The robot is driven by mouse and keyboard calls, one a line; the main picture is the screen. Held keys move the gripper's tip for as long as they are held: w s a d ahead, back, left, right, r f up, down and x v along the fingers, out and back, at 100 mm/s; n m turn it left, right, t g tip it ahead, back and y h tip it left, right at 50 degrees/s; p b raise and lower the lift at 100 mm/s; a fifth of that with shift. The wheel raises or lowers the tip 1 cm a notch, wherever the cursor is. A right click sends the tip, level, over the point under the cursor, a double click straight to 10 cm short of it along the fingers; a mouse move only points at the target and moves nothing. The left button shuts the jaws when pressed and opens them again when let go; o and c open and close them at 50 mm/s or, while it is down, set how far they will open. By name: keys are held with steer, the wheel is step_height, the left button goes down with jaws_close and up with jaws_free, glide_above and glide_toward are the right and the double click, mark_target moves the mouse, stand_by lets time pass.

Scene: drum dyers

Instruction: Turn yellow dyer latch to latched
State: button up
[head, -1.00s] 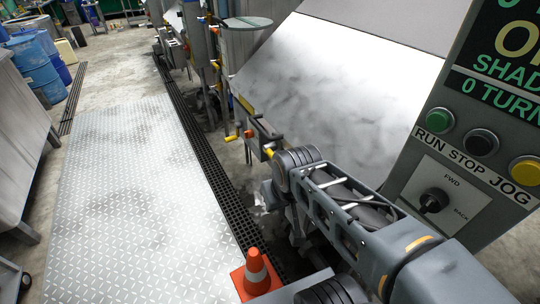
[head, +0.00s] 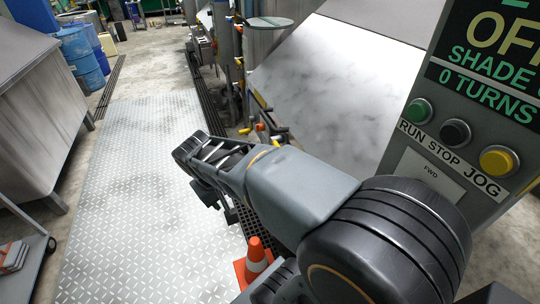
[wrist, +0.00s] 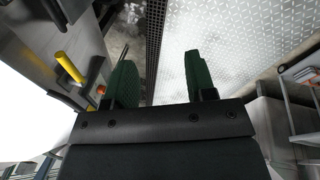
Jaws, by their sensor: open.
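My gripper (wrist: 157,80) is open and empty in the wrist view, its two green fingers well apart. In the wrist view a yellow handle (wrist: 70,67) on a dark mount sticks out at the left, outside the fingers and not touching them. In the head view small yellow handles (head: 245,131) show on the machine's side beyond my arm. I cannot tell which of these is the yellow dyer's latch or how it is turned. The dyer's pale sloped metal cover (head: 320,65) stands at the right. My arm hides part of its lower side.
A control panel (head: 462,130) with green, black and yellow buttons stands at the right. An orange cone (head: 255,262) stands below my arm. A floor drain grate (head: 205,90) runs along the machines. The tread-plate walkway (head: 120,200) is clear. A grey cabinet (head: 40,120) is at the left.

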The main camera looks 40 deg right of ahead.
steer(key=w+d+f+m+g+h+b, duration=0.1)
steer(key=w+d+f+m+g+h, duration=0.15)
steer(key=w+d+h, duration=0.55)
steer(key=w+d+f+m+g+h+b, duration=0.1)
steer(key=w+d+f+g+h, duration=0.35)
steer(key=d, duration=0.55)
steer(key=shift+y, duration=0.25)
steer(key=x, duration=0.4)
steer(key=p+x, duration=0.1)
steer(key=x, duration=0.3)
steer(key=p+x, duration=0.1)
steer(key=x, duration=0.3)
steer(key=shift+w+d, duration=0.2)
steer(key=shift+d, duration=0.25)
steer(key=shift+f, duration=0.1)
jaws_close()
